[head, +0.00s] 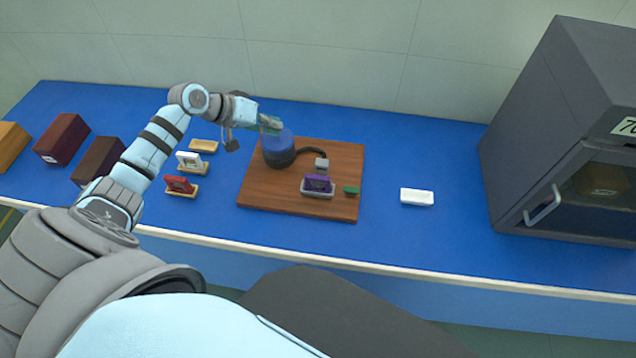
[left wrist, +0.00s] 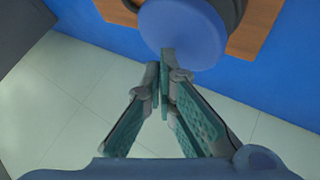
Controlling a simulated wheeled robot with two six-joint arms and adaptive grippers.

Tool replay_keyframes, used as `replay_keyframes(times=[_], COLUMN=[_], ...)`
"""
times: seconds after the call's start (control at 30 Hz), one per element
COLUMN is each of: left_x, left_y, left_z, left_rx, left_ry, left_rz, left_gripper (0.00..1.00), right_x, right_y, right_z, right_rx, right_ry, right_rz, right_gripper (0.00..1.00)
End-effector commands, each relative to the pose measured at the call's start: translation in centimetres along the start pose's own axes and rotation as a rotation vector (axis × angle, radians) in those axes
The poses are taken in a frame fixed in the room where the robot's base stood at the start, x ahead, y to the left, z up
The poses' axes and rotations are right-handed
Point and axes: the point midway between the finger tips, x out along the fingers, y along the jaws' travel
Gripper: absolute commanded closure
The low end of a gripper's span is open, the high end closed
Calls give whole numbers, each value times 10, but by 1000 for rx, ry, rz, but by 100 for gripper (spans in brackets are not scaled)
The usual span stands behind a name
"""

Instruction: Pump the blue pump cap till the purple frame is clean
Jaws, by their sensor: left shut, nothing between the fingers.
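The blue pump cap (head: 279,139) tops a dark round pump body (head: 279,157) on a brown wooden board (head: 265,195). The purple frame (head: 318,183) stands upright in a light holder on the same board, right of the pump. My left gripper (head: 272,126) is shut and empty at the cap's upper edge in the head view. In the left wrist view, its closed fingertips (left wrist: 165,65) overlap the edge of the blue cap (left wrist: 185,28); whether they touch it I cannot tell. My right gripper is not in view.
A dark hose and grey nozzle (head: 321,164) sit behind the purple frame, with a green piece (head: 351,190) beside it. A red frame (head: 179,184) and white frame (head: 190,160) stand left of the board. A white block (head: 417,197) and a grey oven (head: 560,130) are right.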

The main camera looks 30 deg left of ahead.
Motion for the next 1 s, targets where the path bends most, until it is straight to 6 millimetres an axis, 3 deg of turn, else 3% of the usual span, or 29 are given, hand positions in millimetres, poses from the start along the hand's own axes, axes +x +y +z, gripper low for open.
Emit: replay_keyframes(times=[1.0], left_x=[7], left_y=[-5], left_z=[5], left_rx=[1], left_ry=[0], left_rz=[0], left_gripper=[100], right_x=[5], right_y=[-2], right_z=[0], right_rx=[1], right_ry=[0], right_rz=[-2], right_gripper=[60])
